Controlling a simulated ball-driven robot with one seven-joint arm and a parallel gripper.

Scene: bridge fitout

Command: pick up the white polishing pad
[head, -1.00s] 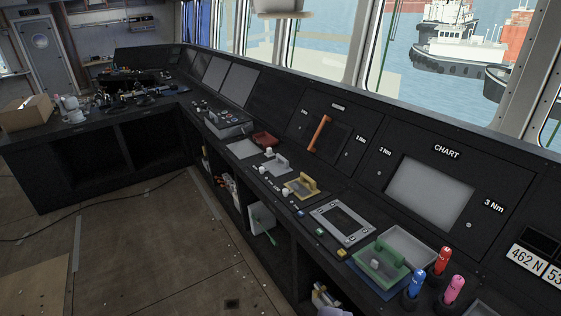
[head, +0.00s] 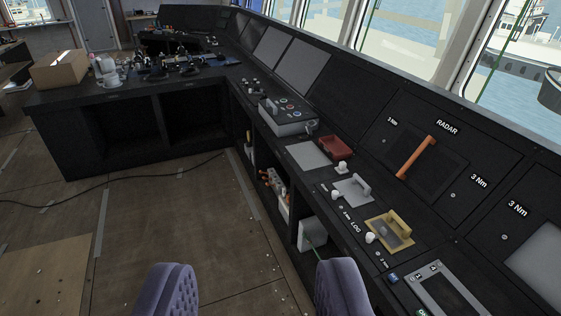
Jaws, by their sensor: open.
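The white polishing pad (head: 353,189) lies on the sloping black console right of centre, a pale flat block with a raised light handle on top. It lies between a red pad (head: 336,147) and a yellow pad (head: 390,230), apart from both. My gripper (head: 255,270) shows at the bottom edge as two ribbed purple fingers, spread wide with nothing between them. In the picture the fingers are below and left of the white pad and do not touch it. The rest of the gripper is out of frame.
White knobs (head: 336,194) stand close to the pad. A grey control box (head: 288,116) lies farther along the console. An orange handle (head: 416,157) projects from the radar panel. The floor (head: 150,230) on the left is mostly clear, with a black cable.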

